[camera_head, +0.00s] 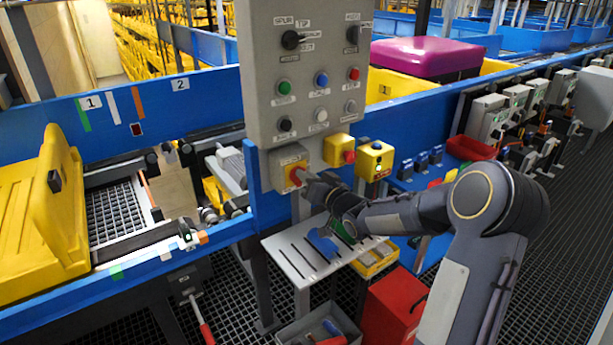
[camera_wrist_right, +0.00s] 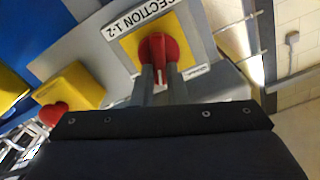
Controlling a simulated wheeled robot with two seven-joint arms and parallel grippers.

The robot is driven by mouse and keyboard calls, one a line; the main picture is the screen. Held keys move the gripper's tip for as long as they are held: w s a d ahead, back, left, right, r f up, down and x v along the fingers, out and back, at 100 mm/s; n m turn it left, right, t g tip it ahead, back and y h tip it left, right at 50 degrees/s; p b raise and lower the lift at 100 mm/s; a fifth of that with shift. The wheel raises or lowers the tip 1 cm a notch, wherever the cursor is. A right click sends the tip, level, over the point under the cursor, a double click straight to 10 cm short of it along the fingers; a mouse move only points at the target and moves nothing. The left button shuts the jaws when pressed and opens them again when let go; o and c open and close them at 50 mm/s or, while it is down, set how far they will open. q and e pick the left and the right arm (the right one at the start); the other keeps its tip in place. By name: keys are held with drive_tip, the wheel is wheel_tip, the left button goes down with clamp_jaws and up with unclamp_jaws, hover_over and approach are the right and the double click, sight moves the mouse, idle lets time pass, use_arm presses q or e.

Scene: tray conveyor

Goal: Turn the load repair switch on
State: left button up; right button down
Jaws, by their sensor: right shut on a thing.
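The switch is a red rotary handle (camera_wrist_right: 158,50) on a yellow plate (camera_wrist_right: 192,44) in the right wrist view, beside a label reading "SECTION 1-2". It sits on a grey box (camera_head: 280,162) below the control panel in the head view. My right gripper (camera_wrist_right: 160,80) is shut on the red handle, one finger on each side. The handle's grip lies lengthwise between the fingers. In the head view my right gripper (camera_head: 306,180) reaches the handle from the right and partly hides it. My left gripper is out of view.
The grey panel (camera_head: 262,90) above carries several knobs and buttons. A slotted shelf (camera_head: 290,262) with tools lies below my right wrist.

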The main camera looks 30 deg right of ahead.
drive_tip(key=shift+d+f+m+p, duration=0.2)
drive_tip(key=shift+m+p, duration=0.5)
drive_tip(key=shift+m, duration=1.5)
drive_tip(key=shift+d+f+m+p, duration=0.15)
drive_tip(key=shift+m+p, duration=0.55)
drive_tip(key=shift+m, duration=1.5)
drive_tip(key=shift+d+f+m+p, duration=0.2)
drive_tip(key=shift+m+p, duration=0.5)
drive_tip(key=shift+m, duration=1.5)
drive_tip(key=shift+a+f+m, duration=0.1)
drive_tip(key=shift+m, duration=0.2)
drive_tip(key=c, duration=1.4)
unclamp_jaws()
drive_tip(key=shift+c, duration=0.2)
drive_tip(key=shift+s, duration=0.1)
drive_tip(key=s, duration=0.7)
drive_tip(key=shift+s+d+b, duration=0.3)
drive_tip(key=shift+b, duration=0.15)
